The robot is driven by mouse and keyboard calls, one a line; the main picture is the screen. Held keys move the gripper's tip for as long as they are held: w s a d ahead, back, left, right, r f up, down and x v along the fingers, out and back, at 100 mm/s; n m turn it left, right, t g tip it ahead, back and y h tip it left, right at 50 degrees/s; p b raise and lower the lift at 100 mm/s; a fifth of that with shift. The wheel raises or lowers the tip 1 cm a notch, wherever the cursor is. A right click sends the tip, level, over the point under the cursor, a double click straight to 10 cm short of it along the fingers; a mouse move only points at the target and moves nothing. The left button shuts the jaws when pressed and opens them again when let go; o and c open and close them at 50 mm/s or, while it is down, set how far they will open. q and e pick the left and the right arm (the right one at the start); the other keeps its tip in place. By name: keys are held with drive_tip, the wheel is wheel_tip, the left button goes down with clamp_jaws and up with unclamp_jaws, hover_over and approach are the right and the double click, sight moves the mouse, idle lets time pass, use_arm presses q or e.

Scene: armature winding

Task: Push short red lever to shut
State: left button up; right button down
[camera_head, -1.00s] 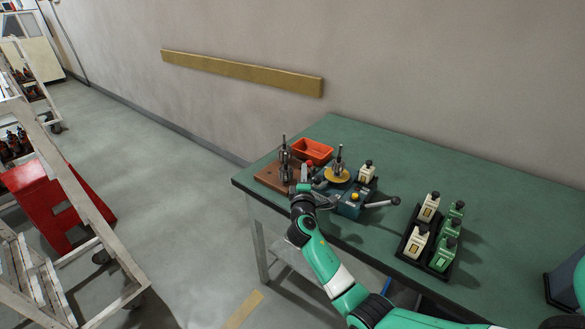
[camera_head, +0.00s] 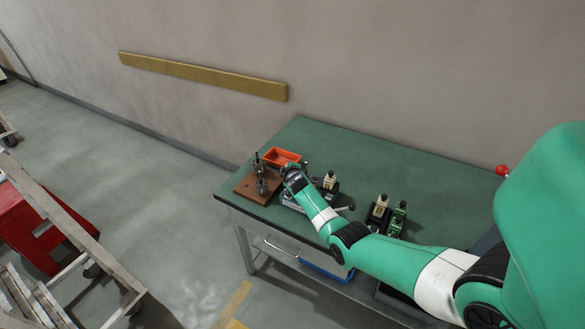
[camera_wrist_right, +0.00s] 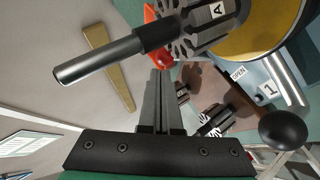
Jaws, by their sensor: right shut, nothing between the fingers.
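The red ball knob of the short lever (camera_wrist_right: 163,59) shows in the right wrist view, just past my right fingertips. I cannot tell if they touch it. My right gripper (camera_wrist_right: 160,78) is shut with nothing between its fingers. In the head view my right gripper (camera_head: 291,172) is over the far left of the winding machine and hides much of it. An armature marked A (camera_wrist_right: 215,14), with a long steel shaft, stands by a yellow disc (camera_wrist_right: 268,38) on the machine. An OPEN label (camera_wrist_right: 238,73) is on the machine body. My left gripper is not in view.
A black-knobbed lever (camera_wrist_right: 283,130) sticks out at the machine's side. An orange tray (camera_head: 283,155) lies behind it. A brown board (camera_head: 247,192) with armatures is at the left. The green table (camera_head: 400,165) is clear behind.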

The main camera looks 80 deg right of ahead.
drive_tip(key=shift+d, duration=0.5)
drive_tip(key=shift+s, duration=0.1)
drive_tip(key=s+a+r+p, duration=0.2)
drive_tip(key=a+r+p, duration=0.6)
drive_tip(key=a+r, duration=0.1)
drive_tip(key=shift+p, duration=0.35)
drive_tip(key=shift+a+r, duration=0.1)
idle(0.5)
